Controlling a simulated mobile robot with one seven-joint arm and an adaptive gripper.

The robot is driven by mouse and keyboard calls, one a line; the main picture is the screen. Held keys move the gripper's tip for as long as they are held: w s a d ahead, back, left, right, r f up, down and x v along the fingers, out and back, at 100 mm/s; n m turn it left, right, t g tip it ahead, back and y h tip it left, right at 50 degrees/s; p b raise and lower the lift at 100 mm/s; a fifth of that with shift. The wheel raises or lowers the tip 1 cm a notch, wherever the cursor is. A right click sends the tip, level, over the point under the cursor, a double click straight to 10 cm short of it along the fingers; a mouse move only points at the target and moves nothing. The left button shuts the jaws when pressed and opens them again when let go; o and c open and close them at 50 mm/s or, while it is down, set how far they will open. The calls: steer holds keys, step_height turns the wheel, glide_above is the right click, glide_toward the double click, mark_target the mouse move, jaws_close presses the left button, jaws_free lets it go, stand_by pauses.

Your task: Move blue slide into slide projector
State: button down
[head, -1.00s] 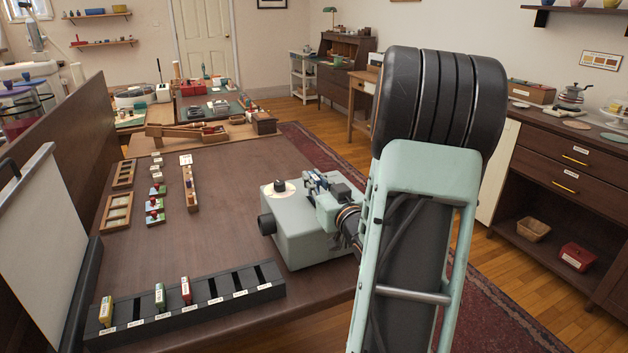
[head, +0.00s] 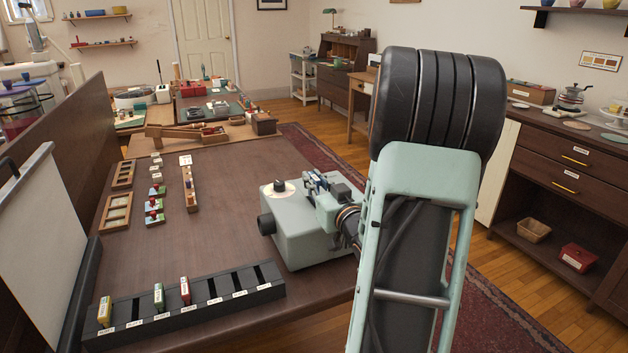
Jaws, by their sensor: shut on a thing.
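The slide projector (head: 298,238) is a pale grey-green box on the brown table, with a dark lens on its left side and a black knob on a cream dial on top. My gripper (head: 317,184) is at the top right of the projector, reaching in from the right. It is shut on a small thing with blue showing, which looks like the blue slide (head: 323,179). The fingers and arm hide most of the slide. I cannot tell whether the slide is inside a slot or just above it.
A black labelled rack (head: 240,295) at the table's front holds yellow, green and red slides on its left; its right slots are empty. Wooden frames (head: 117,212), small coloured blocks (head: 155,205) and a narrow wooden holder (head: 190,195) lie at the left. A white screen (head: 35,240) stands at the left edge.

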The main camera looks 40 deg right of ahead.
steer(key=shift+f+b, duration=2.5)
steer(key=shift+f, duration=0.2)
